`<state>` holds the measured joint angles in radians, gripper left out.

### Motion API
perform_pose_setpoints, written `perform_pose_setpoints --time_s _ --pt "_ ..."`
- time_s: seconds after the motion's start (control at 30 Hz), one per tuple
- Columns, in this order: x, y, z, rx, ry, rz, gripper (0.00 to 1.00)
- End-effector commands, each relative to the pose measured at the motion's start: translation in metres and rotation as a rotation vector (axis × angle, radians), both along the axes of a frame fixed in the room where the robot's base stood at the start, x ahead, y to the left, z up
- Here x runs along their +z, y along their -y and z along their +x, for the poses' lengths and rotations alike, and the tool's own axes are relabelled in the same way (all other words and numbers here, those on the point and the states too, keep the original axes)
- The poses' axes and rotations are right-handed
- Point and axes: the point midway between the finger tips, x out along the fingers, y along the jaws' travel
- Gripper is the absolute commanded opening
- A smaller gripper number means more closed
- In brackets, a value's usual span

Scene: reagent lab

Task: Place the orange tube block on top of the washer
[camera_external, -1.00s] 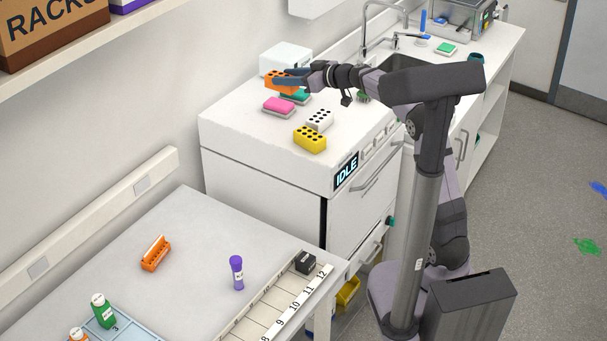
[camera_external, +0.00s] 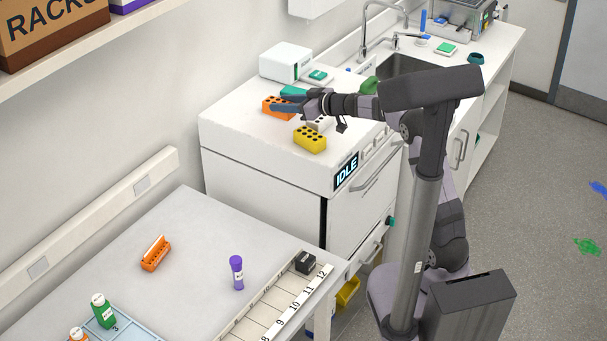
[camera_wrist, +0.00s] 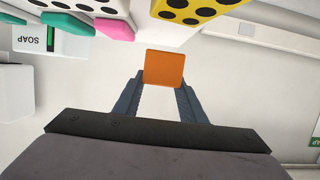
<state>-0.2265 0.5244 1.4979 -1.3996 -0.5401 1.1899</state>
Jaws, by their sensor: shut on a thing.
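The orange tube block (camera_external: 277,107) is between the fingers of my gripper (camera_external: 287,107), over the left part of the washer's top. The wrist view shows one orange face of it (camera_wrist: 164,68) between the two dark fingers (camera_wrist: 160,90). I cannot tell whether it touches the top. The white washer (camera_external: 255,172) has an "IDLE" display on its front. A yellow block with black holes (camera_external: 310,139) sits on the washer to the right of my gripper. A white holed block (camera_external: 321,123) behind it is partly hidden by my gripper.
A teal piece (camera_external: 293,91) lies just behind the gripper; a pink one (camera_wrist: 98,25) shows in the wrist view. A white box (camera_external: 285,62) stands at the back. The washer top's front-left is clear. A table (camera_external: 195,235) with an orange rack (camera_external: 156,253) is in front.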

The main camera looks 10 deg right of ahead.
Motion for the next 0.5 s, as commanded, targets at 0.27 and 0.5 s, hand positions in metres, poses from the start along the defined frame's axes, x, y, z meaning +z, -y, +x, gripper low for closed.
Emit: perform_pose_setpoints --time_s 0.27,0.5 --pt "-0.024 0.000 0.000 0.000 0.002 0.001 0.07" --pt "-0.037 0.000 0.000 0.000 -0.001 0.000 0.07"
